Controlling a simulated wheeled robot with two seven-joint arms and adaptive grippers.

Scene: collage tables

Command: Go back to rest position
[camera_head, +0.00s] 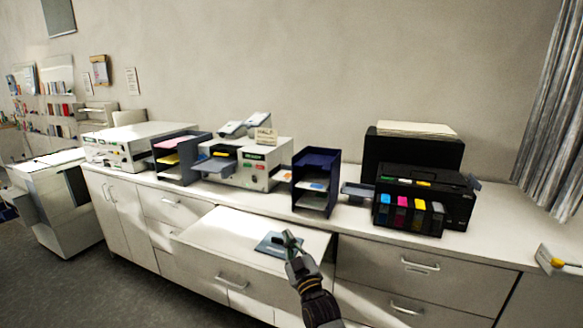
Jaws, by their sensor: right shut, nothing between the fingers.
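My right gripper (290,240) shows in the head view at the lower middle, its arm coming up from the bottom edge. It is shut and nothing shows between its fingers. It is over the pulled-out white surface (220,231) in front of the counter, at a small dark blue-grey flat item (268,243). The gripper covers part of this item, and I cannot tell whether they touch. My left gripper is not in view.
The white counter (345,219) carries a black printer (455,197) with coloured cartridges, a dark blue shelf tray (316,165), a white machine (262,165) and another white machine (120,143). Drawers (420,264) front the counter. Grey floor (105,290) lies open at lower left.

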